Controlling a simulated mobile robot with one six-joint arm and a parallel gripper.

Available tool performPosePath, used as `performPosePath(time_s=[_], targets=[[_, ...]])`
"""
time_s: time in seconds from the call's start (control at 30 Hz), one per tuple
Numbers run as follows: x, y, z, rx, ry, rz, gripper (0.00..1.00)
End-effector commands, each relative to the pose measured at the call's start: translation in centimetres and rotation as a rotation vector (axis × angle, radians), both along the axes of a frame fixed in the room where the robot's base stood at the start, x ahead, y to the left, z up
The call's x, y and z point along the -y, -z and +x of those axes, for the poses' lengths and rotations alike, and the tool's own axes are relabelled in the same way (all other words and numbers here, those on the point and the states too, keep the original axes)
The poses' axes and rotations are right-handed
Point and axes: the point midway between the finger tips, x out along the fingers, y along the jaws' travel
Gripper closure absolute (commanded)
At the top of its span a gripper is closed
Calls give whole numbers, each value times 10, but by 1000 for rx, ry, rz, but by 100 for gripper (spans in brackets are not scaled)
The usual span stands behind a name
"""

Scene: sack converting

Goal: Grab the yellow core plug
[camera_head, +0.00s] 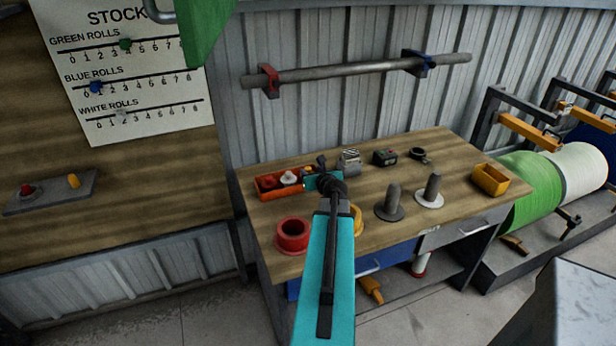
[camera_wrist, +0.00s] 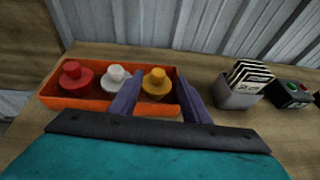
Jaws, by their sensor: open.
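The yellow core plug (camera_wrist: 156,82) stands at the right end of an orange tray (camera_wrist: 80,103) in the wrist view. A white plug (camera_wrist: 115,78) and a red plug (camera_wrist: 75,76) stand to its left in the same tray. My gripper (camera_wrist: 160,94) is open, with one finger on each side of the yellow plug in the picture. Whether the fingers touch it or are still short of it I cannot tell.
A card holder (camera_wrist: 239,91) and a dark button box (camera_wrist: 291,94) stand right of the tray. On the workbench (camera_head: 370,185) are a red ring (camera_head: 292,235), two grey posts on round bases, and a yellow bin (camera_head: 490,180). A corrugated wall rises behind.

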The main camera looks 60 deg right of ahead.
Motion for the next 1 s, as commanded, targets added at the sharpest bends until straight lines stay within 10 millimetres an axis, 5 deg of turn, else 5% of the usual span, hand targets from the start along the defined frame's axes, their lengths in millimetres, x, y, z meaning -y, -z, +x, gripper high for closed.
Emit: performPosePath(time_s=[0.63, 1.0], targets=[[7, 4, 7, 0, 1, 0, 57], [23, 14, 28, 0, 1, 1, 57]])
